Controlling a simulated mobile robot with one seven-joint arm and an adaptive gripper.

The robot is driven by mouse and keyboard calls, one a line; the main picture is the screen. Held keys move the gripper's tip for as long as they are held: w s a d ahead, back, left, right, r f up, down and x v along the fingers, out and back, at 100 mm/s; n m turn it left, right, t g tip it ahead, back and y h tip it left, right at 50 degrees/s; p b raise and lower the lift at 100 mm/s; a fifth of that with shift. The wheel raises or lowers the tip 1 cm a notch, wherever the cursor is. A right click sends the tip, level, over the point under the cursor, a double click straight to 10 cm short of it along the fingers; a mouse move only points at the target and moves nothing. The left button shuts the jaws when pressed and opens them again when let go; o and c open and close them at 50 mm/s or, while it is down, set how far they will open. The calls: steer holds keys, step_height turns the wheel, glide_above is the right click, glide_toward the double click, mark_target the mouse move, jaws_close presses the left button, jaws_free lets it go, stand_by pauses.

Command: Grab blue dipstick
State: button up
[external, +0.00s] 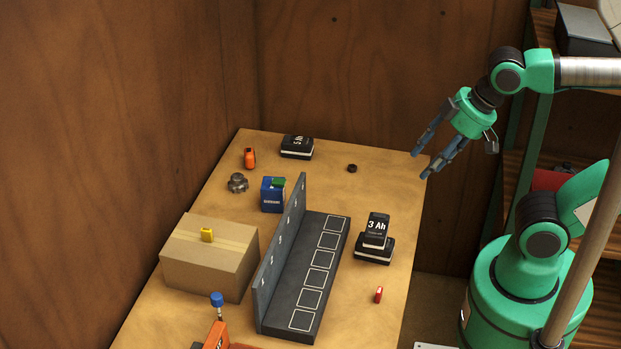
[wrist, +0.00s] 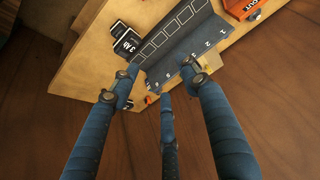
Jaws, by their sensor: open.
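A blue round cap (external: 217,299) on a short stem stands at the bottom of the external view, next to an orange machine (external: 216,336) cut off by the frame's edge. It looks like the blue dipstick; its lower part is hidden. I cannot make it out in the wrist view, where part of an orange body (wrist: 247,6) shows at the top right. My gripper (external: 420,164) is open and empty, in the air by the table's far right corner, far from the blue cap. Its blue fingers (wrist: 163,84) are spread in the wrist view.
A dark rack (external: 330,262) with outlined slots and an upright numbered wall stands mid-table. A cardboard box (external: 200,265) with a yellow item on top is left of it. Black batteries (external: 374,246) stand to its right. A blue box (external: 272,196) and small parts lie farther back.

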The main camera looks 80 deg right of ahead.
steer(key=shift+w+r, duration=0.1)
steer(key=n+g+p, duration=0.3)
steer(key=g+p, duration=0.3)
steer(key=p, duration=0.1)
glide_above(215, 297)
step_height(215, 297, down, 22)
steer(key=shift+f, duration=0.25)
steer(key=shift+f+b, duration=0.4)
steer(key=shift+f, duration=3.8)
